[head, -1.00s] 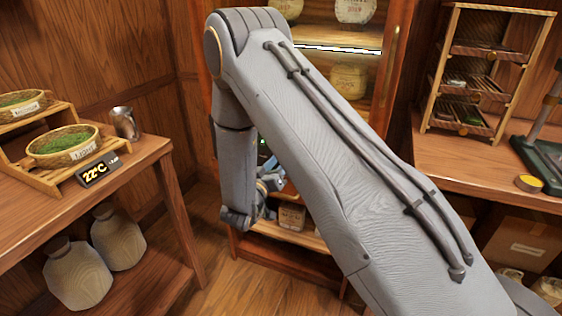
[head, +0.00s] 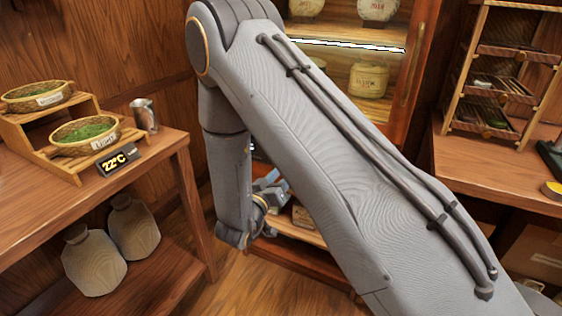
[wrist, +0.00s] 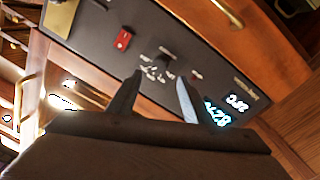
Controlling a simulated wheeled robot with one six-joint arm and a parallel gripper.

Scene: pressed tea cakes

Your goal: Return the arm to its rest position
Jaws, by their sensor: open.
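My arm crosses the middle of the head view, with its elbow at the top and the forearm hanging down. My gripper (head: 272,188) shows small and partly hidden behind the forearm, in front of the lower part of a wooden cabinet (head: 421,75). In the wrist view my gripper (wrist: 160,78) is open, its two dark fingers apart with nothing between them. Beyond the fingers is a dark panel (wrist: 95,35) with a red switch (wrist: 123,39) and a lit display (wrist: 225,112). I cannot tell the distance from the fingertips to the panel.
At left a wooden table (head: 130,170) holds green-filled baskets (head: 84,132), a temperature sign (head: 118,159) and a metal cup (head: 144,115). Jars (head: 93,262) stand on its lower shelf. A small rack (head: 502,75) stands on the right counter (head: 480,165). Wrapped tea cakes (head: 369,79) are in the cabinet.

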